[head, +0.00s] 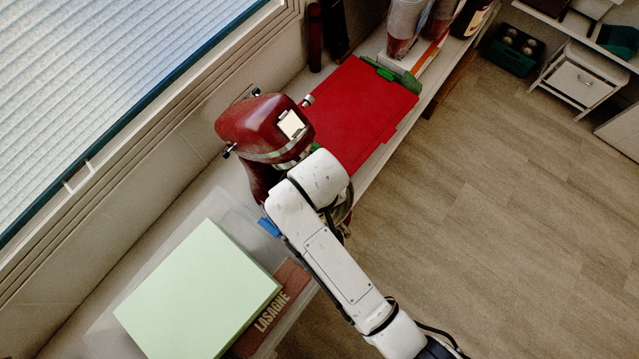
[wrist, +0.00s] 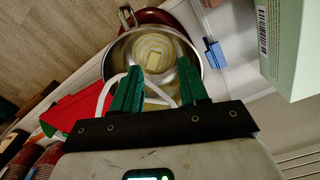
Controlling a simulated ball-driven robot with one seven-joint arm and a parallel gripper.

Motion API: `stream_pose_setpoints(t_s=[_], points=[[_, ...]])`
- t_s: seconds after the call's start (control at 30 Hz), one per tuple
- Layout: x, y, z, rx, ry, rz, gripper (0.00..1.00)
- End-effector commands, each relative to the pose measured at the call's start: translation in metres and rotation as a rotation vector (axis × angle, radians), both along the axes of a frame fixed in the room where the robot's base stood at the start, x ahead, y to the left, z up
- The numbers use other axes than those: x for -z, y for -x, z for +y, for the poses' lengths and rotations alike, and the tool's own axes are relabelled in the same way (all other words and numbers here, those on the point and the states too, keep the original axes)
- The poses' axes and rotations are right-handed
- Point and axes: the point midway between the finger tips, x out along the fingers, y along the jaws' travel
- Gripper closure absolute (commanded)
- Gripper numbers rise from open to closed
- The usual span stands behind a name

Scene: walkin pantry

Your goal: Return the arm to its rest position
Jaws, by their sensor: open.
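My gripper (wrist: 159,72) shows in the wrist view with two green fingers spread apart and nothing between them. The fingers point at a shiny metal bowl (wrist: 196,48) and overlap its opening in the picture. My white arm (head: 335,262) reaches up from the lower right in the head view, to the front of a red stand mixer (head: 245,125). The arm hides my fingers and most of the bowl there. I cannot tell how far the fingertips are from the bowl.
A pale green box (head: 200,295) and a lasagne box (head: 280,300) sit in a clear bin left of my arm. The floor (head: 480,220) on the right is open.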

Motion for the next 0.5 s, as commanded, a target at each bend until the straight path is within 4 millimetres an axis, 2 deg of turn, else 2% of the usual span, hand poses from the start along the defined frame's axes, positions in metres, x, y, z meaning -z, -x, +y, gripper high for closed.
stream_pose_setpoints(t_s=[0.03,0.2,0.5], points=[[-0.014,-0.001,0.000,0.000,-0.002,-0.002,0.56],[-0.037,-0.001,0.000,0.000,-0.001,-0.002,0.56],[-0.048,0.000,0.000,0.000,0.000,0.001,0.56]])
